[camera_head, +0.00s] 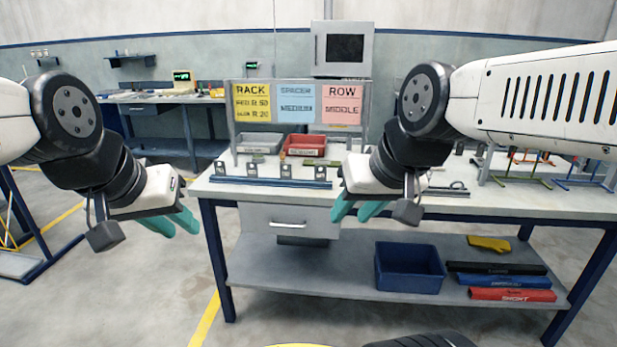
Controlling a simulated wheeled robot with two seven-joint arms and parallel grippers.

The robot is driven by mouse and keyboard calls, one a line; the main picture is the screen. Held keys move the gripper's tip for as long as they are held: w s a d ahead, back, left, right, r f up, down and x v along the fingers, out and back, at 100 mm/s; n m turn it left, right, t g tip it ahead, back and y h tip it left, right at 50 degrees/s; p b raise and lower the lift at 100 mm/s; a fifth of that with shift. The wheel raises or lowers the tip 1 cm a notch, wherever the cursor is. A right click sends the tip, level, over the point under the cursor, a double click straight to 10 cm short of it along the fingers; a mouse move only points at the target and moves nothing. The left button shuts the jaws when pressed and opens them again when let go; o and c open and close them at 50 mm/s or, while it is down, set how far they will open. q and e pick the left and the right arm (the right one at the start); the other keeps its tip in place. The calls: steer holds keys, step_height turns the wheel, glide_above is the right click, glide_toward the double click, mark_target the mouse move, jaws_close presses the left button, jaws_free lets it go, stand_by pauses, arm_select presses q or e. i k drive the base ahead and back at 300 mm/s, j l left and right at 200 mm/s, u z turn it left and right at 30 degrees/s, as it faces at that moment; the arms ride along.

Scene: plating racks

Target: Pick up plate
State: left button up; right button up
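No thing in view can be told for certain as the plate. Several small grey upright pieces with holes stand along a blue rail (270,182) on the front left of the workbench. My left gripper (180,226) has teal fingers set apart and is empty, in the air left of the workbench. My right gripper (356,211) also has its teal fingers apart and is empty, in front of the workbench's front edge. My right gripper and arm hide part of the bench top behind them.
The workbench (480,207) holds a sign board (297,102) reading RACK, SPACER and ROW, a red bin (306,146), a grey bin (258,145) and coloured racks (530,170) at right. A blue crate (410,268) and coloured packs (505,281) lie on the lower shelf.

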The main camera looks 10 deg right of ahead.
mark_target(284, 175)
steer(key=u, duration=6.5)
steer(key=k+l+u, duration=0.1)
steer(key=u, duration=0.35)
steer(key=k+u, duration=0.15)
steer(key=u, duration=0.65)
steer(key=k+u, duration=0.15)
steer(key=u, duration=0.25)
steer(key=k+j+u, duration=0.85)
steer(key=j+u, duration=0.15)
